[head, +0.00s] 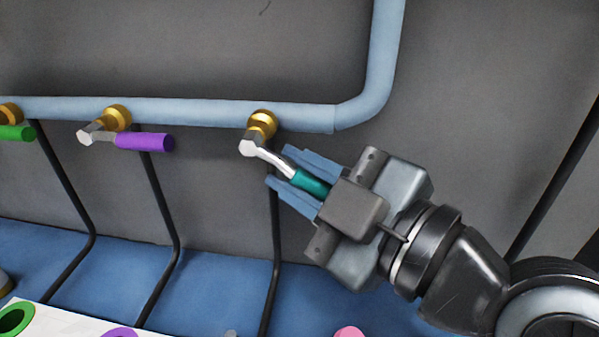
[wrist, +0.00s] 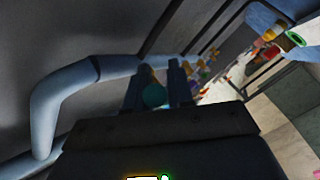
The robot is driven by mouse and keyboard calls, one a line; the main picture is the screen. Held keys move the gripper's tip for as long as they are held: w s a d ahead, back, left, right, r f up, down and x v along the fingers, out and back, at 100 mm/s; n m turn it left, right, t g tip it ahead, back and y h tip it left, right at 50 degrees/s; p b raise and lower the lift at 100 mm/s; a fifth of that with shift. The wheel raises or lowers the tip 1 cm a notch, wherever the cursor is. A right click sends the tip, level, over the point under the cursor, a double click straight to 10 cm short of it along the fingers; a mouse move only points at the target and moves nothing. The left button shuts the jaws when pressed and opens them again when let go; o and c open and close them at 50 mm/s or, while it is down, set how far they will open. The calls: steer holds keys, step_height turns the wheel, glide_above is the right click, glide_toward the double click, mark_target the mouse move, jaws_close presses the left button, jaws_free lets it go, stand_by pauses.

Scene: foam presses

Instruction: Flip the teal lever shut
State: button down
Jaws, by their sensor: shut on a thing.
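The teal lever (head: 311,182) is the grip of a silver handle on a brass valve (head: 262,124) on the blue pipe. It slants down and to the right from the valve. My gripper (head: 285,167) has its blue fingers on either side of the teal grip and is shut on it. The gripper body hides the lower end of the grip. In the wrist view the round teal end (wrist: 154,95) shows between the two dark fingers (wrist: 158,80).
A purple lever (head: 144,142) and a green lever (head: 17,132) sit on valves to the left, both about level. The blue pipe (head: 190,112) runs across and bends upward at right. Thin black pipes (head: 166,210) hang below the valves. A white panel (head: 70,322) lies at the lower left.

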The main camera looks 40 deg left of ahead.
steer(key=shift+d+r, duration=0.1)
steer(key=shift+w+d+r+n+t+h+p, duration=0.15)
steer(key=shift+r+n+h+p, duration=0.25)
steer(key=shift+n+h+p, duration=0.35)
steer(key=shift+w+d+r+n+t+h+p, duration=0.15)
steer(key=shift+r+n+h+p, duration=0.25)
steer(key=shift+h, duration=0.5)
steer(key=shift+d+r+n+t+h+p, duration=0.15)
steer(key=shift+r+n+h+p, duration=0.3)
steer(key=shift+h+p, duration=0.35)
steer(key=c, duration=1.1)
jaws_free()
steer(key=shift+d, duration=0.1)
